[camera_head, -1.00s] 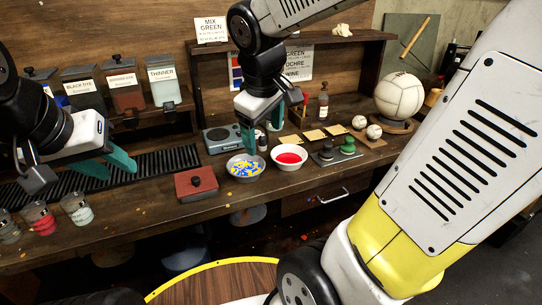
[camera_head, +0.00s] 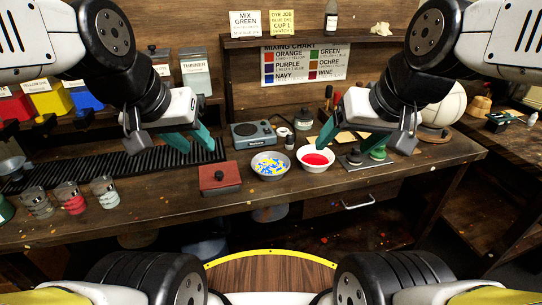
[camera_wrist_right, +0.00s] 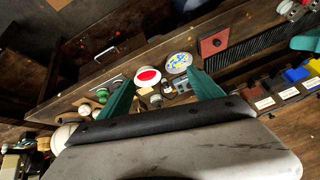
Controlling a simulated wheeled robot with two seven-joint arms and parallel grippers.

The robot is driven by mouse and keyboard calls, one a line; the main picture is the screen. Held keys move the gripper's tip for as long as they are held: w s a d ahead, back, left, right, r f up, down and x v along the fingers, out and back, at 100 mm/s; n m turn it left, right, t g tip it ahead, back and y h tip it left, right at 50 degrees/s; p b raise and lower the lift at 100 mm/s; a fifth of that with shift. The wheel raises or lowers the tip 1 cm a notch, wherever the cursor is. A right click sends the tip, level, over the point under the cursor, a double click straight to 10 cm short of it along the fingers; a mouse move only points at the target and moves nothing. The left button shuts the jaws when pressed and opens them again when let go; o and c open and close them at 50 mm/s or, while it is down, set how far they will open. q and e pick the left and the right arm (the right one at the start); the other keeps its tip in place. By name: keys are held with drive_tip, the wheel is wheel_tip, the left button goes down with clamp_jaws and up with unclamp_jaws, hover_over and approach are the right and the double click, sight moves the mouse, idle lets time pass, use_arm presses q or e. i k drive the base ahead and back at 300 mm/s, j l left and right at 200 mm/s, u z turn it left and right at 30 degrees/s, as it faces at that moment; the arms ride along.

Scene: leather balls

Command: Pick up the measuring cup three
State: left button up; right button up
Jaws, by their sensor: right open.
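Three small clear cups stand in a row on the left front of the bench: a left cup (camera_head: 37,203), a middle cup with red contents (camera_head: 70,197) and a right cup with pale contents (camera_head: 104,191). I cannot tell from their markings which is measuring cup three. My left gripper (camera_head: 190,141) is open and empty, above the bench to the right of the cups. My right gripper (camera_head: 350,138) is open and empty, above the bench's right part, far from the cups. It also shows in the right wrist view (camera_wrist_right: 160,77), its teal fingers apart.
A red lidded box (camera_head: 220,178), a bowl of blue and yellow bits (camera_head: 270,165), a white bowl of red (camera_head: 315,158) and a scale (camera_head: 257,134) stand mid-bench. A black slatted strip (camera_head: 130,162) lies behind the cups. Paint bins (camera_head: 48,97) line the back left.

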sight(106, 193)
drive_tip(key=u, duration=1.6)
drive_tip(key=j+z, duration=0.15)
drive_tip(key=z, duration=0.25)
drive_tip(key=j+z, duration=0.15)
drive_tip(key=z, duration=0.25)
drive_tip(key=j+z, duration=0.1)
drive_tip(key=z, duration=0.3)
drive_tip(key=j+z, duration=0.15)
drive_tip(key=z, duration=0.2)
drive_tip(key=k+j+z, duration=0.25)
drive_tip(key=j, duration=0.25)
drive_tip(key=k+j+z, duration=0.2)
drive_tip(key=j, duration=0.2)
drive_tip(key=k+j+z, duration=0.25)
drive_tip(key=k+j, duration=0.1)
drive_tip(key=j, duration=0.35)
drive_tip(key=k+j, duration=0.1)
drive_tip(key=j, duration=0.3)
